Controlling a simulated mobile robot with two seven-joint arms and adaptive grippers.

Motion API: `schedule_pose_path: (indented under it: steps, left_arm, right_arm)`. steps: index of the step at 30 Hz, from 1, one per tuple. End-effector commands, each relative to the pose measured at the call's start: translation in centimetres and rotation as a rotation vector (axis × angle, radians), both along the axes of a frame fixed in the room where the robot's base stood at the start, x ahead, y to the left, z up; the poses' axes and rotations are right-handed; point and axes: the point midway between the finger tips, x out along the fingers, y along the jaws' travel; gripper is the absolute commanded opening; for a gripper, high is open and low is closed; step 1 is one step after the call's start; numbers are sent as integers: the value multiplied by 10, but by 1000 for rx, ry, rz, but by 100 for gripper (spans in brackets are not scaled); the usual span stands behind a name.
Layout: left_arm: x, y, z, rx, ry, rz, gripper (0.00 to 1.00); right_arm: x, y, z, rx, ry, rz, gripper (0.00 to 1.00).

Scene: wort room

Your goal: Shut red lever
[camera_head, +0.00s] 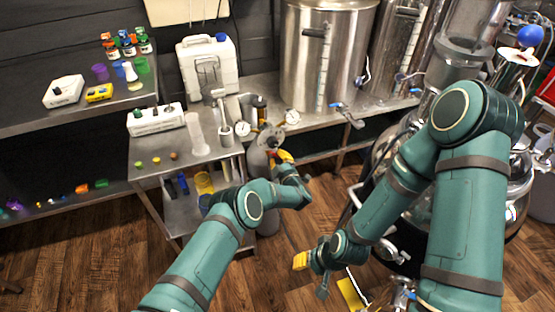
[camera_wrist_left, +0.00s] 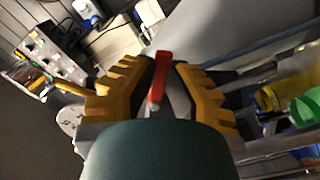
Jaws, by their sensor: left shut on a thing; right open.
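The red lever (camera_wrist_left: 158,80) stands between the yellow fingers of my left gripper (camera_wrist_left: 160,95) in the left wrist view. The gripper is shut on it, and the lever's upper end shows above the fingers. In the head view, my left gripper (camera_head: 284,157) is at the top of a grey cylinder (camera_head: 266,170) beside the metal table. A small part of the red lever (camera_head: 272,153) shows there; the rest is hidden by the gripper. My right gripper (camera_head: 303,261) is open, low over the wooden floor, away from the lever.
Gauges (camera_head: 292,117) and fittings sit close to the lever. A white canister (camera_head: 208,68) and a large steel tank (camera_head: 326,50) stand on the table behind. A lower shelf holds a yellow container (camera_head: 204,184). Floor is open at the lower left.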

Motion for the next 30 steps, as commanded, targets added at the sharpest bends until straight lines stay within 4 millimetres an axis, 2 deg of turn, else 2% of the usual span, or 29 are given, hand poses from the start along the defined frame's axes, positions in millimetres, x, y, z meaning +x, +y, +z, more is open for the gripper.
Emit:
schedule_pose_path:
  steps: [12,29,30]
  left_arm:
    - [3,-3,9,-206,-70,0,0]
    - [3,-4,10,-240,-82,0,0]
    - [3,-4,10,-240,-82,0,23]
  right_arm:
    - [0,0,0,0,0,0,45]
    - [0,0,0,0,0,0,45]
    - [0,0,0,0,0,0,45]
